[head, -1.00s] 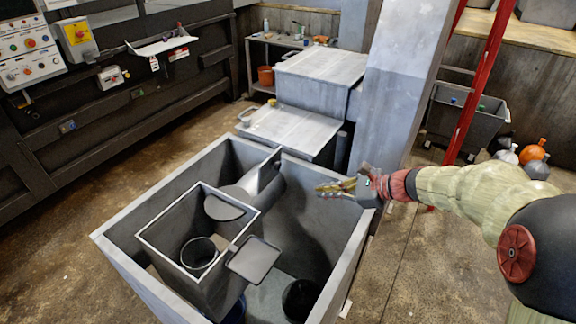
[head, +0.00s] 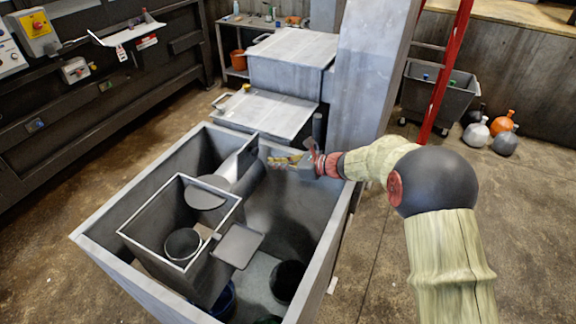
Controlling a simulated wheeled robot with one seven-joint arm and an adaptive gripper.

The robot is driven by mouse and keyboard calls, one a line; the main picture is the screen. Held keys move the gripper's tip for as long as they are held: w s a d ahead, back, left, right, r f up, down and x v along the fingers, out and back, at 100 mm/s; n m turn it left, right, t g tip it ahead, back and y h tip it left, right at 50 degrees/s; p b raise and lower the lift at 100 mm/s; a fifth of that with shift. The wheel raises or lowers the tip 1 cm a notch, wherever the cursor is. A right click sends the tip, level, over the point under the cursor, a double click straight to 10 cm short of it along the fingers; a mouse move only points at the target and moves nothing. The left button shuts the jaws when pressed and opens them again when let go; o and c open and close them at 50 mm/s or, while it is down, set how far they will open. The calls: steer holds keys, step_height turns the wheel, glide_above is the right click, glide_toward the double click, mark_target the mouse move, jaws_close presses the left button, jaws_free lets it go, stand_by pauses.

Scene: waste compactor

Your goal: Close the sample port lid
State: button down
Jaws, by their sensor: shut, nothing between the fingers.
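A large open grey bin (head: 335,255) holds a smaller rectangular box (head: 150,262) with a round opening (head: 183,243) inside it. A flat dark square lid (head: 238,246) sticks out from the box's right side and stands open. A second dark, rounded flap (head: 205,197) lies at the box's far edge, beside a grey pipe (head: 245,175). I cannot tell for certain which of these is the sample port lid. My gripper (head: 270,160) is shut and empty over the bin's far right part, pointing left, close to the pipe's upright plate and apart from both lids in the picture.
Grey covered units (head: 262,112) stand behind the bin, next to a grey pillar (head: 370,80). Floor is clear right of the bin.

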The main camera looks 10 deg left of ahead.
steer(key=shift+w+a+r, duration=0.15)
steer(key=shift+w+a, duration=0.1)
steer(key=shift+a, duration=0.35)
steer(key=shift+w+a+r, duration=0.1)
steer(key=shift+w+a, duration=0.1)
steer(key=shift+a, duration=0.35)
steer(key=shift+w+a+r, duration=0.15)
steer(key=shift+w+a, duration=0.1)
steer(key=shift+a, duration=0.35)
steer(key=shift+r+p, duration=0.15)
steer(key=shift+p, duration=0.15)
steer(key=shift+a+r+p, duration=0.2)
steer(key=shift+a+p, duration=0.05)
steer(key=shift+p, duration=0.45)
